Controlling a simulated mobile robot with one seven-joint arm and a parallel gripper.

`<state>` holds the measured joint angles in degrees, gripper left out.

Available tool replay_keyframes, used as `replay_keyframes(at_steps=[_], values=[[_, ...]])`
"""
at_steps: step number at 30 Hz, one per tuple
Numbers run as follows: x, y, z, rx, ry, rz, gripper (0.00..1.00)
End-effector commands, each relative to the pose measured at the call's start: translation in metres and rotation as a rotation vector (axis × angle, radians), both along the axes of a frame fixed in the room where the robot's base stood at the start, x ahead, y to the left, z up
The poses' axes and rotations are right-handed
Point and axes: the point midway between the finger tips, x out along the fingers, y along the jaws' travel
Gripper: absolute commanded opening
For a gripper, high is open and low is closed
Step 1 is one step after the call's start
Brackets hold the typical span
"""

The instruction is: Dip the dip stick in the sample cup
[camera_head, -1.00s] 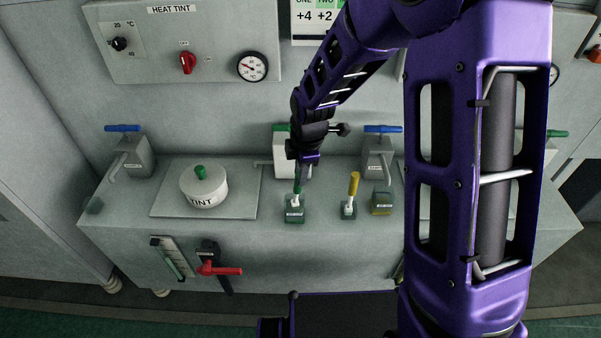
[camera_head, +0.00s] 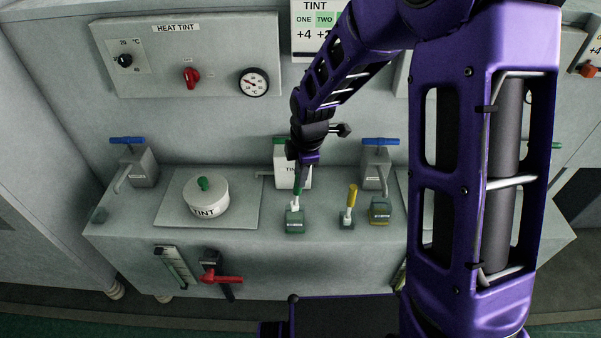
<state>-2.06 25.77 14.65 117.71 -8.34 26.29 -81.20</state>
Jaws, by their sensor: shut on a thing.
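My gripper (camera_head: 299,182) points down over the counter and is shut on a slim green-handled stick (camera_head: 297,192), which I take for the dip stick. The gripper partly hides the handle. The stick's white lower part (camera_head: 295,204) is at the top of a small dark green labelled block (camera_head: 295,226). I cannot tell whether the white part is inside it, or whether this block is the sample cup. To the right, a yellow-handled brush-like stick (camera_head: 351,197) stands upright in a small dark holder (camera_head: 347,222). A yellowish-green labelled container (camera_head: 380,212) stands beside it.
A white TINT pot (camera_head: 206,199) sits on a plate at the left. Blue-handled taps stand at left (camera_head: 143,165) and right (camera_head: 375,165). A red lever (camera_head: 228,279) is on the counter's front.

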Motion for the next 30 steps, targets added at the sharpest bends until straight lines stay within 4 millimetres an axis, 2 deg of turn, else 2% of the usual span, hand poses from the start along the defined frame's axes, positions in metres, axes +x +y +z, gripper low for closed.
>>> replay_keyframes(at_steps=[7, 20, 30], values=[[0.0, 0.0, 0.007, 0.0, -0.001, 0.0, 0.0], [0.0, 0.0, 0.049, 0.0, 0.0, 0.0, 0.0], [0.0, 0.0, 0.05, 0.0, 0.0, 0.0, 0.0]])
